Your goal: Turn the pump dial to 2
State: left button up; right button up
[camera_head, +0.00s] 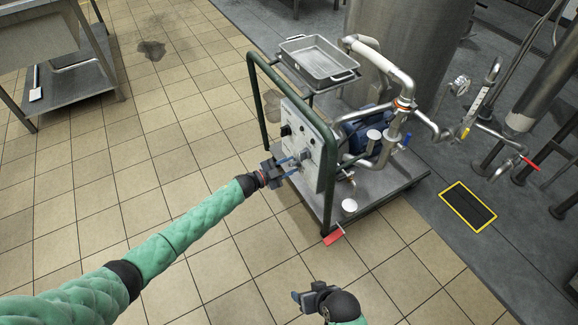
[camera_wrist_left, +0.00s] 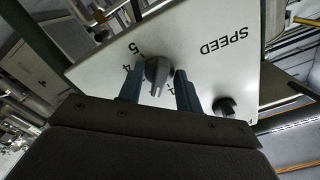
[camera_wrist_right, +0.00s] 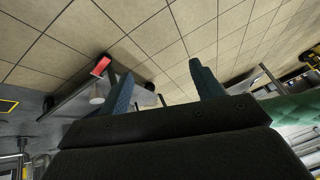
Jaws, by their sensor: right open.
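The pump dial (camera_wrist_left: 157,72) is a dark grey round knob with a raised grip, on a pale panel (camera_wrist_left: 215,50) marked SPEED. The numerals 5 and 4 show beside it; others are hidden by the fingers, and the dial's setting is unclear. My left gripper (camera_wrist_left: 159,80) has its two blue fingers close on either side of the dial; whether they touch it is unclear. In the head view my left gripper (camera_head: 288,166) is at the front of the panel (camera_head: 302,145). My right gripper (camera_head: 312,294) is open and empty, low above the floor; it also shows in the right wrist view (camera_wrist_right: 160,70).
A second dark knob (camera_wrist_left: 223,106) sits on the same panel. The green-framed cart (camera_head: 258,95) carries a blue motor (camera_head: 356,137), pipes and a metal tray (camera_head: 318,60).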

pick_arm(q)
jog(key=shift+s, duration=0.1)
jog(key=shift+s+a, duration=0.15)
jog(key=shift+a, duration=0.2)
jog(key=v, duration=0.7)
jog(key=shift+b, duration=0.35)
pick_arm(e)
notch_tip(320, 180, down, 3)
jog(key=shift+w+f+t, duration=0.1)
jog(key=shift+f+t, duration=0.05)
jog(key=shift+t, duration=0.15)
jog(key=shift+w+r, duration=0.1)
jog(key=shift+r, duration=0.1)
